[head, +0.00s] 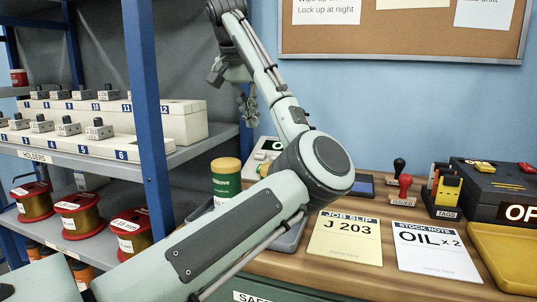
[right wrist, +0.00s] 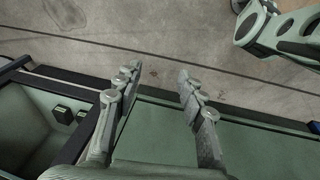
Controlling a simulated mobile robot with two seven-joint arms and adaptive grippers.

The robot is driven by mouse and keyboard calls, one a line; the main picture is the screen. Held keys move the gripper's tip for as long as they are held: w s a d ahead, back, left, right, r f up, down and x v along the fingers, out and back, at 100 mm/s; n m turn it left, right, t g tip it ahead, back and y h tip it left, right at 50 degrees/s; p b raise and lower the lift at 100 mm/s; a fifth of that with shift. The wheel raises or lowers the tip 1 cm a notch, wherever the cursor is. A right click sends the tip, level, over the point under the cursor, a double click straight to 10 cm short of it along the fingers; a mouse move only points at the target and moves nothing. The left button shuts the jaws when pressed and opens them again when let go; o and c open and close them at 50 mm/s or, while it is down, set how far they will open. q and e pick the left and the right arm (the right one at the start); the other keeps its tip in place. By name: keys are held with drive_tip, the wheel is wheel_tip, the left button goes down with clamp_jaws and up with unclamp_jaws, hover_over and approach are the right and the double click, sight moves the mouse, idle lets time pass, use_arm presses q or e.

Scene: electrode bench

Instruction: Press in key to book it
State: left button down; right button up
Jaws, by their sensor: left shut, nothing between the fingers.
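A pale device with a green and dark face (head: 268,146) stands at the back of the bench, mostly hidden behind my left arm; I cannot make out a key on it. My left gripper (head: 248,110) hangs fingers down, above and slightly left of this device in the picture, near the blue wall. Its fingers are shut and empty. I cannot tell how far it is from the device. My right gripper (right wrist: 157,76) is open and empty in the right wrist view, with floor and a green surface behind it.
A job slip "J 203" (head: 345,239) and a stock note "OIL x 2" (head: 436,251) lie on the bench. Black and red stamps (head: 403,190), a tags holder (head: 443,190), a black box (head: 495,185) and a yellow tray (head: 505,258) stand right. A green tin (head: 226,181) and shelves (head: 95,160) are left.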

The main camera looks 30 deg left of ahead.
use_arm(q)
drive_tip(key=x, duration=1.3)
drive_tip(key=shift+w+r, duration=0.15)
drive_tip(key=shift+w+f, duration=0.25)
drive_tip(key=shift+f, duration=0.3)
use_arm(e)
drive_tip(key=shift+s+f, duration=0.1)
drive_tip(key=shift+f, duration=0.1)
